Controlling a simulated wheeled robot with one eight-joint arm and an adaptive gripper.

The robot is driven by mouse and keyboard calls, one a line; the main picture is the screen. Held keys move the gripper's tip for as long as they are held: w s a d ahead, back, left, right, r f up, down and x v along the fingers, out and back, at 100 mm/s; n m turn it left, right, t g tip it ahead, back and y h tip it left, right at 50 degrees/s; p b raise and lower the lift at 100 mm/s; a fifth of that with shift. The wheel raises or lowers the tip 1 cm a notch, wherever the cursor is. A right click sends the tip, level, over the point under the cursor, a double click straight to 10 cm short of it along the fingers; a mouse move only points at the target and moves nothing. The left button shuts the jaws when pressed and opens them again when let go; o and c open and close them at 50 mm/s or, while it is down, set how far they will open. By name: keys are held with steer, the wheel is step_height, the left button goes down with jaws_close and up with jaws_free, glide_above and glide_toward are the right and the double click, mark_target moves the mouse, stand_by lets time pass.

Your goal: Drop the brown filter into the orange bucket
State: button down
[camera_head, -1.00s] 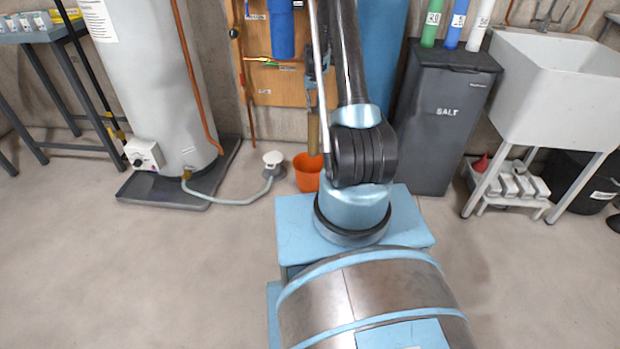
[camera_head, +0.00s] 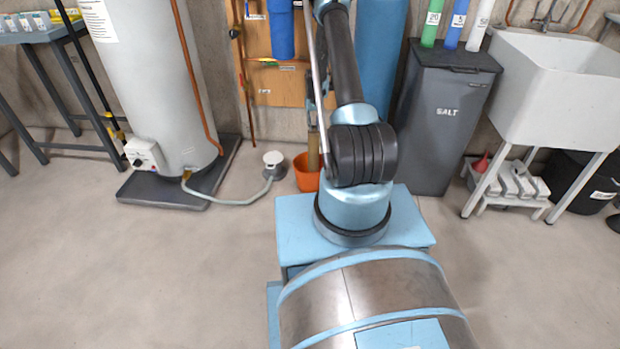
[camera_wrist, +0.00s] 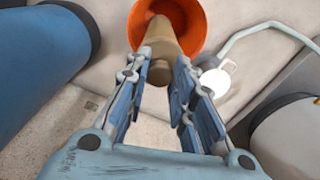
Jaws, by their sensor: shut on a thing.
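The brown filter (camera_head: 313,150) hangs upright below my gripper (camera_head: 312,125) in the head view, partly hidden by my arm. In the wrist view my gripper (camera_wrist: 162,64) is shut on the near end of the filter (camera_wrist: 160,42). The orange bucket (camera_head: 306,180) stands on the floor by the back wall. In the wrist view the filter's far end lies over the opening of the bucket (camera_wrist: 197,22). Its lower end appears at or just inside the rim; the exact depth is unclear.
A white-capped floor drain piece (camera_head: 273,160) with a grey hose stands left of the bucket. The water heater (camera_head: 150,80) is further left, and a blue tank (camera_head: 380,60) and the salt bin (camera_head: 445,120) stand to the right. A wooden panel (camera_head: 275,80) is behind.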

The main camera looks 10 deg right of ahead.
steer(key=shift+f, duration=1.15)
steer(key=c, duration=1.3)
jaws_free()
step_height(320, 180, up, 12)
